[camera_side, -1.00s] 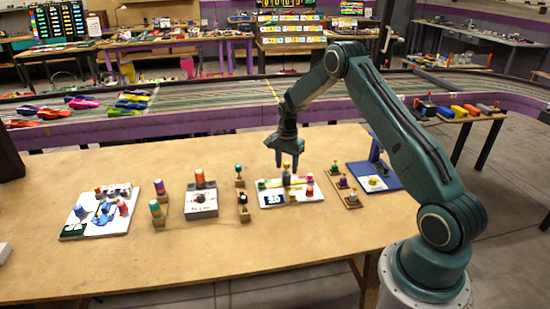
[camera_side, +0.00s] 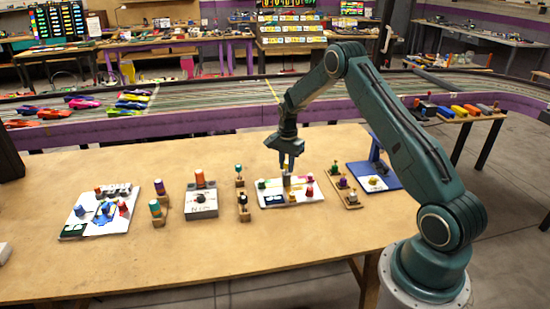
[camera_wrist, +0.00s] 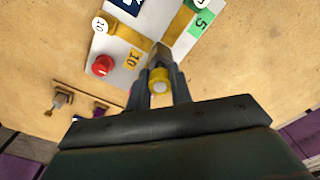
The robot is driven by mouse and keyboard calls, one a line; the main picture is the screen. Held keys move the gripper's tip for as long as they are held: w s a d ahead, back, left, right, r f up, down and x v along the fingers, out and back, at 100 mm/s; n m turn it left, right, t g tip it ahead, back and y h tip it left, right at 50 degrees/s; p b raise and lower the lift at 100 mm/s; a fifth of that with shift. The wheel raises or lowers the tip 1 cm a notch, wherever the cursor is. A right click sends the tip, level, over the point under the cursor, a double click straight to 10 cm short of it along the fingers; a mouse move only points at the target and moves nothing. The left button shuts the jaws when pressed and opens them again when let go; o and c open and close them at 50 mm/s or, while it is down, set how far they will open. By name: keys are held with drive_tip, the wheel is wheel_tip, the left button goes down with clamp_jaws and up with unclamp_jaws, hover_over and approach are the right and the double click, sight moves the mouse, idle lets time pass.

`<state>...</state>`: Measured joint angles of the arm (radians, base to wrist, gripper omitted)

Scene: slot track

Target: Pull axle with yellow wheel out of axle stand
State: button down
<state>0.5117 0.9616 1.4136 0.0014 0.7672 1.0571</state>
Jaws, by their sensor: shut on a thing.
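The yellow wheel (camera_wrist: 160,82) shows between my fingers in the wrist view, on top of its axle. A small grey-brown axle stand (camera_side: 287,182) is on the white board (camera_side: 272,202); the stand also shows just beyond the wheel in the wrist view (camera_wrist: 160,54). My gripper (camera_side: 287,168) points down directly over the stand and is shut on the axle with the yellow wheel. In the side view the fingers cover the wheel. The axle's lower end is hidden, so I cannot tell how deep it sits in the stand.
Red pegs stand on the same board; one shows in the wrist view (camera_wrist: 103,65). A wooden strip with several pegs (camera_side: 345,188) and a blue stand (camera_side: 380,175) are to the right. Small peg blocks (camera_side: 243,207) and a grey box (camera_side: 201,203) are to the left. The table front is clear.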

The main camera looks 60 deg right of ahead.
drive_tip(key=shift+r, duration=3.75)
